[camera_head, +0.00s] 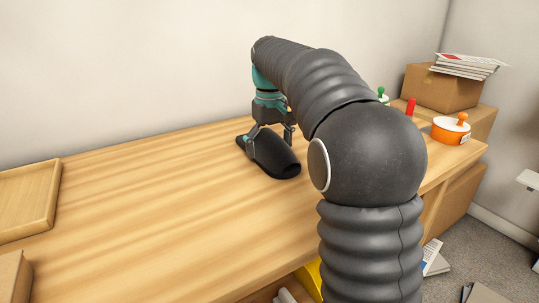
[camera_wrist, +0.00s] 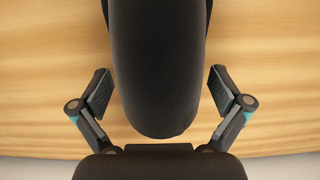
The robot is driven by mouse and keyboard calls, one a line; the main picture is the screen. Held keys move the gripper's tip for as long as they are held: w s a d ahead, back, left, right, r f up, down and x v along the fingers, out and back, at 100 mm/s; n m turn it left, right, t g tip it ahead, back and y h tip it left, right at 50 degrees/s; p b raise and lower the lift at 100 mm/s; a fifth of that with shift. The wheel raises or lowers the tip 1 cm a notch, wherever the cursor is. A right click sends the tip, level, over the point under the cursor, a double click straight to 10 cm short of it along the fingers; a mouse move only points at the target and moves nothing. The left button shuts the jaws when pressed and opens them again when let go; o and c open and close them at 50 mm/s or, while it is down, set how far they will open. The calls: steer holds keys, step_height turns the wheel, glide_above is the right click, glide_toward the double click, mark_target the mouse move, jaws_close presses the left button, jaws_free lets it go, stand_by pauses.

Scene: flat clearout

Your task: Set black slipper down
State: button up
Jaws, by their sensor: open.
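The black slipper (camera_head: 272,154) lies on the wooden table (camera_head: 150,215), toward its back edge, in the head view. In the wrist view the slipper (camera_wrist: 158,70) runs between the fingers, with its rounded end toward the palm. My gripper (camera_head: 268,138) is over the slipper, pointing down. In the wrist view my gripper (camera_wrist: 158,92) is open, with a finger pad on each side and a gap showing between each pad and the slipper. The slipper appears to rest on the table; its underside is hidden.
A wooden tray (camera_head: 52,200) lies at the table's left, with a cardboard box (camera_head: 12,275) in front. At right are an orange pot (camera_head: 450,131), a red object (camera_head: 410,107) and a cardboard box (camera_head: 440,90) bearing papers (camera_head: 468,65). The table's middle is clear.

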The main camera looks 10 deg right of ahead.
mark_target(272, 137)
steer(key=shift+f, duration=0.15)
steer(key=shift+f, duration=0.1)
steer(key=c, duration=1.3)
steer(key=shift+r, duration=0.65)
steer(key=r, duration=0.2)
steer(key=r+p, duration=0.1)
steer(key=shift+s+d+r, duration=0.2)
steer(key=shift+s+r, duration=0.05)
steer(key=shift+s, duration=0.05)
steer(key=s+d+r, duration=0.1)
steer(key=s+r, duration=0.1)
steer(key=s, duration=0.1)
steer(key=s+d+r, duration=0.2)
steer(key=s, duration=0.1)
steer(key=s+d+r, duration=0.2)
steer(key=s, duration=0.1)
steer(key=shift+s+d+r, duration=0.15)
steer(key=shift+s+r, duration=0.1)
steer(key=shift+s, duration=0.05)
